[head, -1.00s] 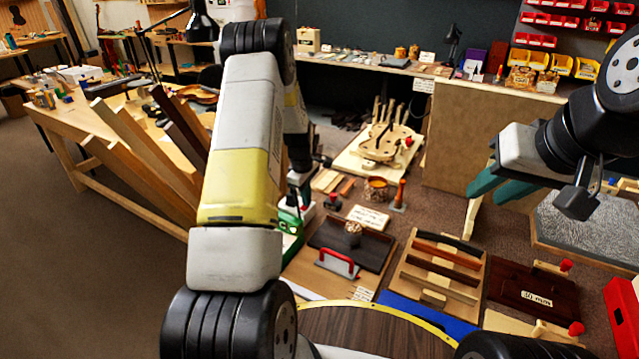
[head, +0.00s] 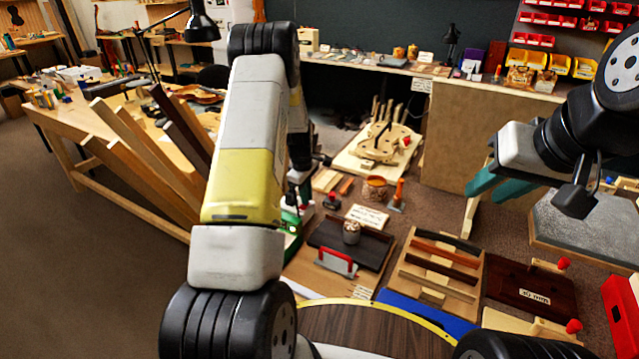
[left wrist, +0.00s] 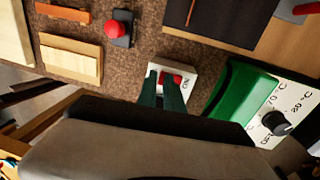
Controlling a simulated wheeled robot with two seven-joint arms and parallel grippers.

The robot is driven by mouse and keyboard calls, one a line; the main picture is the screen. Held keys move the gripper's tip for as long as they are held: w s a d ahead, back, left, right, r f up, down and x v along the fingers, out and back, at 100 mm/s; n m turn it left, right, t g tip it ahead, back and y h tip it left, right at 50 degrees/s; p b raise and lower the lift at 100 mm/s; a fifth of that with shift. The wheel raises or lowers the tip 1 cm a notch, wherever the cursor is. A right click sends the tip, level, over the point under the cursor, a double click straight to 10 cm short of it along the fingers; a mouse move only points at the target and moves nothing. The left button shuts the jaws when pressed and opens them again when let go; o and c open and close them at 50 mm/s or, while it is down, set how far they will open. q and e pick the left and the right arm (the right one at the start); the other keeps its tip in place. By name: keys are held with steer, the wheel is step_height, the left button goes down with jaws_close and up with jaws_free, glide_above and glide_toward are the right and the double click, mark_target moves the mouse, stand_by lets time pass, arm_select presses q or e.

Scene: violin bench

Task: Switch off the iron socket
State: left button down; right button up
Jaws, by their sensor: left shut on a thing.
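The white iron socket (left wrist: 187,73) shows in the left wrist view on the brown floor surface, with a red rocker switch (left wrist: 170,78) and the letters ON beside it. My left gripper (left wrist: 161,90) has its two dark green fingers at the socket, over the near side of the switch. It is shut on the socket; the exact contact at the fingertips cannot be told. In the head view my left arm hides most of the socket area.
A green device with a temperature dial (left wrist: 277,122) stands right of the socket. A dark block with a red knob (left wrist: 115,29) and a wooden block (left wrist: 72,58) lie left. A dark board (head: 345,245) and a wooden rack (head: 408,267) lie nearer in the head view.

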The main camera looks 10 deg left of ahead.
mark_target(302, 207)
arm_select(q)
steer(key=shift+s+f, duration=0.35)
steer(key=shift+f, duration=0.25)
steer(key=shift+s+a, duration=0.2)
steer(key=shift+s, duration=0.45)
steer(key=shift+a, duration=0.1)
step_height(302, 207, up, 15)
steer(key=shift+s, duration=0.15)
steer(key=shift+a+r, duration=0.1)
steer(key=shift+a, duration=0.05)
stand_by(0.5)
steer(key=f, duration=0.4)
steer(key=w+f, duration=0.1)
steer(key=f, duration=0.8)
steer(key=shift+w, duration=0.25)
steer(key=shift+w+f, duration=0.1)
steer(key=shift+f, duration=0.35)
